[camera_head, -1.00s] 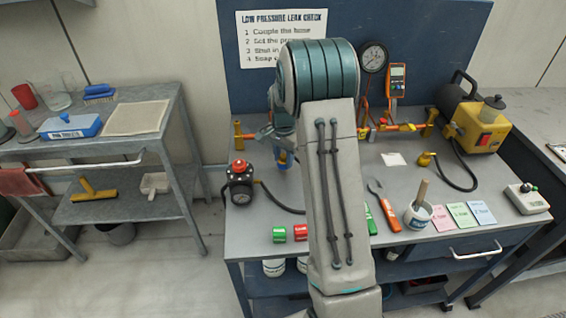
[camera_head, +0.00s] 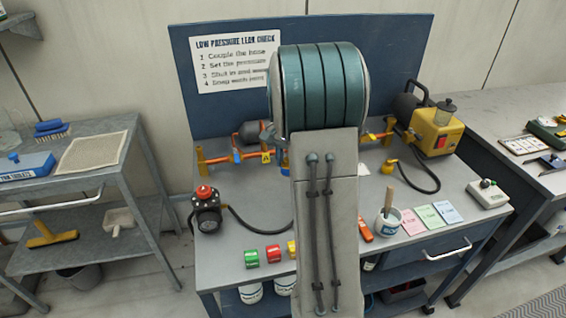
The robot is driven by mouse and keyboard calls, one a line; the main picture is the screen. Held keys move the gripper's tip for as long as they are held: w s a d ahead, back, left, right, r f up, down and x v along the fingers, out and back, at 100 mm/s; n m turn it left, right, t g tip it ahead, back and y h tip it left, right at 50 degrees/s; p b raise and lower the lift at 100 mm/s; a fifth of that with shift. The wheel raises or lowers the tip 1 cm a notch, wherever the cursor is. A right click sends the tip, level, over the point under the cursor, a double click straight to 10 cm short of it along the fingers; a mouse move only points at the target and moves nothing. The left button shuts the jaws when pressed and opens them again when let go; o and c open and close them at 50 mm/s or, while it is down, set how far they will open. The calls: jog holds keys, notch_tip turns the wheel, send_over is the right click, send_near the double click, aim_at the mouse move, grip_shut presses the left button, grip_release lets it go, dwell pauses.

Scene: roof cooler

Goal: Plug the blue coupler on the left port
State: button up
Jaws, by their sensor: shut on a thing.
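My gripper is hidden behind my own raised arm, so its fingers and what they hold cannot be seen. A small blue piece (camera_head: 284,161) shows at the left edge of my arm; I cannot tell whether it is the blue coupler. The orange pipe assembly (camera_head: 218,158) runs along the back of the bench, with a brass end block (camera_head: 201,160) at its left, a blue part and a yellow tag marked A (camera_head: 266,157). Its middle is hidden by my arm. A black hose (camera_head: 250,222) runs from the red-topped regulator (camera_head: 207,210) and passes behind my arm.
Green (camera_head: 251,258) and red (camera_head: 273,253) blocks lie at the bench's front edge.

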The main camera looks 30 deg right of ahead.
jog(key=shift+r+p, duration=1.4)
jog(key=shift+r, duration=0.35)
jog(key=shift+w+a, duration=0.35)
jog(key=shift+w, duration=0.1)
jog(key=w+a+m+p, duration=0.3)
jog(key=w+a+p, duration=0.1)
jog(key=w, duration=0.3)
jog(key=shift+w+a, duration=0.15)
jog(key=shift+a, duration=0.65)
jog(key=w+a+m+p, duration=0.3)
jog(key=w+a+p, duration=0.2)
jog(key=w, duration=0.3)
jog(key=shift+a, duration=0.65)
